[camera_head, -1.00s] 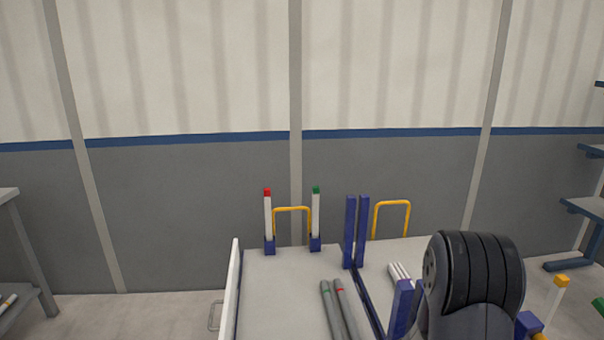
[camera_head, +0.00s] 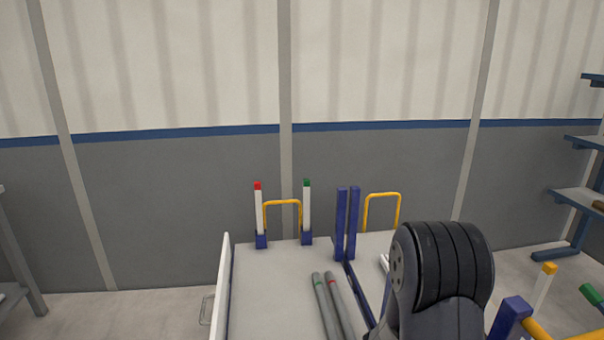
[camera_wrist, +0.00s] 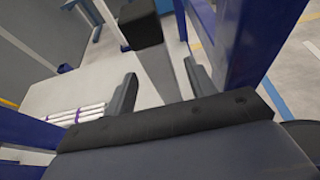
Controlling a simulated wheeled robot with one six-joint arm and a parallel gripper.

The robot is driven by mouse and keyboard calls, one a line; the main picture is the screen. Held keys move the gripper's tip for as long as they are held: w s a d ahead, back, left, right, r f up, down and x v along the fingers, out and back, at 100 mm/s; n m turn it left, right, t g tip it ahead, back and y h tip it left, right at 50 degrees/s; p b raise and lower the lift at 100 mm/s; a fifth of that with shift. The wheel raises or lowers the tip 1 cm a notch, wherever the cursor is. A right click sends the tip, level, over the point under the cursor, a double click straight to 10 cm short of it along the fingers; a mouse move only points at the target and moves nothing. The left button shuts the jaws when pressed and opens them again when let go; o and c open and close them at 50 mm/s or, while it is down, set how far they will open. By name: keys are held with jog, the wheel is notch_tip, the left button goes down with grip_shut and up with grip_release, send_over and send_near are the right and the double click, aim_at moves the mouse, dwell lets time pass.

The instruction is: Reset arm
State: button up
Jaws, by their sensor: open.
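My gripper (camera_wrist: 161,88) is open in the wrist view, with its two dark fingers spread apart. A grey post with a black end shows between and beyond the fingers. I cannot tell whether it touches them. In the head view my black arm joint stands at the lower right, and the gripper itself is not visible there. Two grey pipes (camera_head: 326,305), one with a green band and one with a red band, lie side by side on the pale cart bed (camera_head: 270,285). In the wrist view several white pipes (camera_wrist: 88,114) with purple bands lie on a pale surface to the left.
Blue uprights (camera_head: 347,222) divide the cart. White posts with red (camera_head: 258,210) and green (camera_head: 306,210) tips and yellow hoops (camera_head: 282,204) stand at its far end. A blue-grey shelf rack (camera_head: 580,195) is at the right. Open floor lies left of the cart.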

jog(key=v, duration=0.6)
jog(key=s+x, duration=0.1)
jog(key=x, duration=1)
jog(key=r+p, duration=0.4)
jog(key=r, duration=0.1)
jog(key=r+p, duration=0.4)
jog(key=r, duration=0.1)
jog(key=w+r+p, duration=0.1)
jog(key=r+p, duration=0.3)
jog(key=r, duration=0.1)
jog(key=shift+r, duration=0.25)
jog(key=shift+w+a+f+n+t, duration=0.1)
jog(key=shift+w+a+n+t, duration=0.5)
jog(key=shift+w+a, duration=0.2)
